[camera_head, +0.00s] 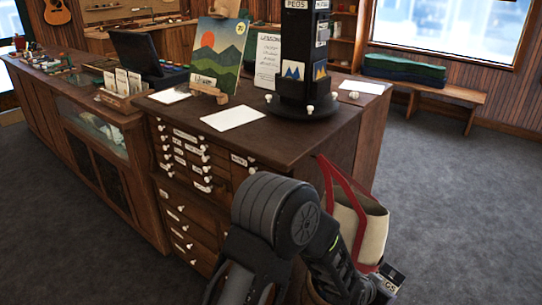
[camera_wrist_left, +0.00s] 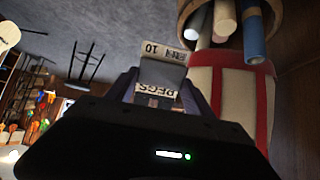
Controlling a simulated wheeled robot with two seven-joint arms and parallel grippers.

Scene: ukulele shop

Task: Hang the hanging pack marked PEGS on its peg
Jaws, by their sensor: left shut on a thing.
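The pack marked PEGS (camera_wrist_left: 158,88) is between the two fingers of my left gripper (camera_wrist_left: 158,98) in the left wrist view. Its pale header card (camera_wrist_left: 165,52) extends beyond the fingertips. In the head view my left arm reaches in at the bottom, and the pack (camera_head: 393,277) shows small at its end, low in front of the counter. The black display stand (camera_head: 297,55) is on the counter top, with a PEGS sign at its upper end, cut by the frame edge. Small packs and white knob-like peg ends show on it. My right gripper is out of view.
A cream tote bag with red handles (camera_head: 360,225) is at the counter's right end, close to my left arm; rolled tubes (camera_wrist_left: 225,18) show beside it in the wrist view. A painting (camera_head: 217,55) and paper sheet (camera_head: 233,117) occupy the counter. Floor at right is clear.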

